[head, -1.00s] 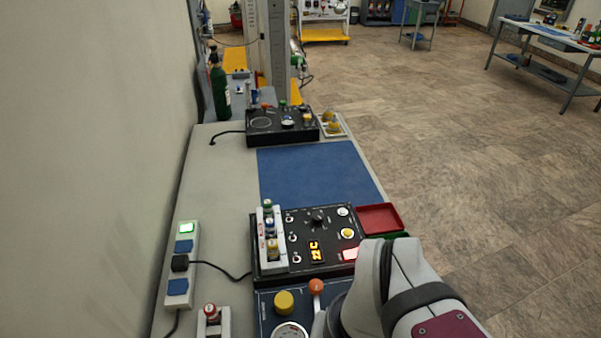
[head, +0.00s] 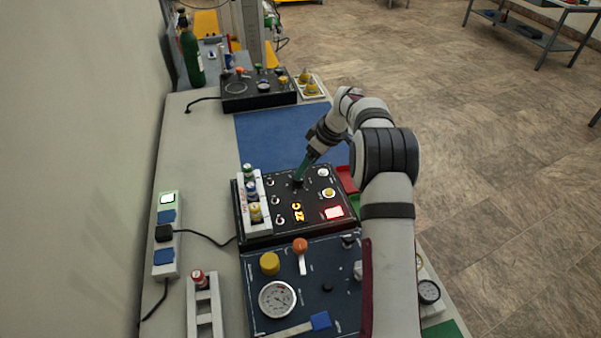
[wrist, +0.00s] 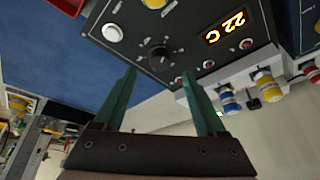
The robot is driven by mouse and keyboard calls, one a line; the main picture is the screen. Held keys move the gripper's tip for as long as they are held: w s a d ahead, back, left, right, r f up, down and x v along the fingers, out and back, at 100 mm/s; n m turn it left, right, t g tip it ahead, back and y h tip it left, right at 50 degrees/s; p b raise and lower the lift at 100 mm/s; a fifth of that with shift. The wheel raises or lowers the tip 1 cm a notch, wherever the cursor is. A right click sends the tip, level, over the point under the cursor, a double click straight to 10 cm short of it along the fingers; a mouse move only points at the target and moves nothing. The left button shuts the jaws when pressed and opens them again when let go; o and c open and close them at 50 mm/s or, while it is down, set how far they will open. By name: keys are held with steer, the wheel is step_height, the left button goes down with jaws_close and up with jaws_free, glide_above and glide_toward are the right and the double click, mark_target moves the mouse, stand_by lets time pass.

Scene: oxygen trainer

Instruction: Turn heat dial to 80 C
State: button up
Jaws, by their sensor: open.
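The black heater panel (head: 262,212) lies on the bench in the head view. Its heat dial is a small black knob, clear in the wrist view (wrist: 159,53) with tick marks around it. The orange display (wrist: 225,27) reads 22 C in the wrist view. My gripper also shows there (wrist: 160,80), with two green fingers apart and nothing between them. The fingertips point toward the panel close to the dial. I cannot tell whether they touch the panel.
A rack of small bottles (head: 251,197) stands on the panel's left side. A lit red button (head: 334,212) and a yellow button (head: 328,192) are near the dial. A navy gauge panel (head: 330,287) lies in front. The blue mat (head: 270,135) behind is clear.

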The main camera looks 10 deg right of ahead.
steer(key=x, duration=0.5)
steer(key=shift+a+f, duration=0.1)
steer(key=shift+f, duration=0.1)
jaws_close()
